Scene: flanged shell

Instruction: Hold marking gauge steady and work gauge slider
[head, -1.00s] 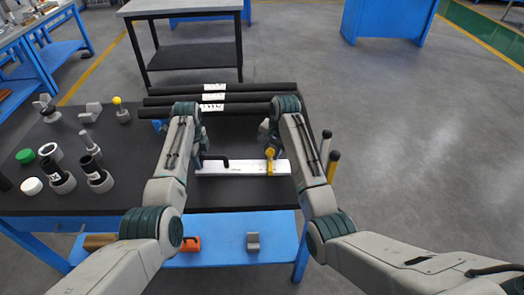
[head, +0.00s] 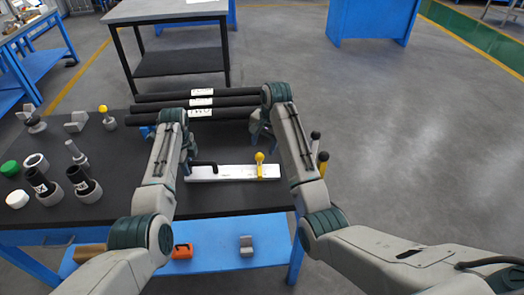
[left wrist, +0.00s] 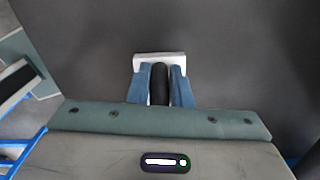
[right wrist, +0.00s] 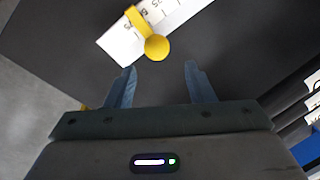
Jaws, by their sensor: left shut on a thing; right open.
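The marking gauge (head: 222,173) is a white scale bar lying on the black table, with a black handle (head: 203,164) at its left end. A yellow gauge slider (head: 260,164) with a round knob sits near its right end; it also shows in the right wrist view (right wrist: 156,46). My left gripper (left wrist: 160,80) is shut on the black handle, with the white bar end just beyond. My right gripper (right wrist: 160,75) is open and empty. It is apart from the slider, behind and near the bar's right end in the head view.
Several black tubes with white labels (head: 200,102) lie behind the gauge. Rings, cylinders and caps (head: 78,180) stand at the table's left. The black tabletop in front of the gauge is clear.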

